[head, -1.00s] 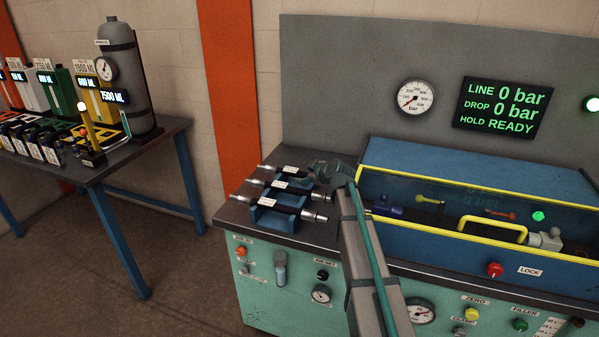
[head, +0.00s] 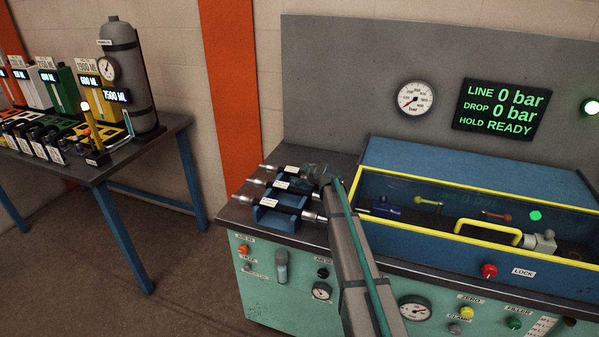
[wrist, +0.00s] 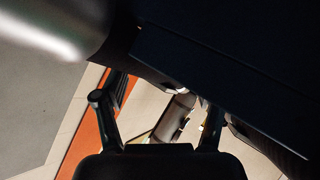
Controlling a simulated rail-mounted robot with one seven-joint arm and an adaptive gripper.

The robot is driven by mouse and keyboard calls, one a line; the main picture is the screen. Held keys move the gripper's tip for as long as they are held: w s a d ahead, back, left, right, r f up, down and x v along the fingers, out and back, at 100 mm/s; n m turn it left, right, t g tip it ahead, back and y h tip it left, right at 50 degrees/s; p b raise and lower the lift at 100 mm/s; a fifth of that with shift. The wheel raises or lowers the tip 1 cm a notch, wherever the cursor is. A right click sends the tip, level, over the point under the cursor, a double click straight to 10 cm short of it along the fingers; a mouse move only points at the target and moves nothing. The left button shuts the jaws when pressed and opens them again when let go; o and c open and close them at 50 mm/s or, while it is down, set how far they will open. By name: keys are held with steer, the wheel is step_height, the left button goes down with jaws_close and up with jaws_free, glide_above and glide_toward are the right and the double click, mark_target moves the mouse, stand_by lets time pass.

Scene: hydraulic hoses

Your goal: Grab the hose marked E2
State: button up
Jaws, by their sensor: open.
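Three black hoses (head: 287,186) with silver end fittings and white tags lie side by side on a blue rack (head: 277,220) at the bench's left end. The tag writing is too small to read, so I cannot tell which hose is E2. My gripper (head: 318,175) is at the right ends of the hoses, seemingly above them, and partly hides the far ones. I cannot tell whether it touches any. In the wrist view my gripper (wrist: 155,105) has its fingers apart, with no hose visible between them. A large dark shape and a blurred silver cylinder fill the top of that view.
A blue test box (head: 440,155) with a yellow-edged clear front and yellow handle stands right of my arm. A display (head: 500,110) reads 0 bar and READY. A side table (head: 120,165) with a grey cylinder (head: 128,75) and several containers stands left, across a floor gap.

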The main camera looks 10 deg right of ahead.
steer(key=shift+w+a+f, duration=0.2)
steer(key=shift+w+f, duration=0.1)
steer(key=shift+w, duration=0.25)
jaws_close()
steer(key=shift+r, duration=0.1)
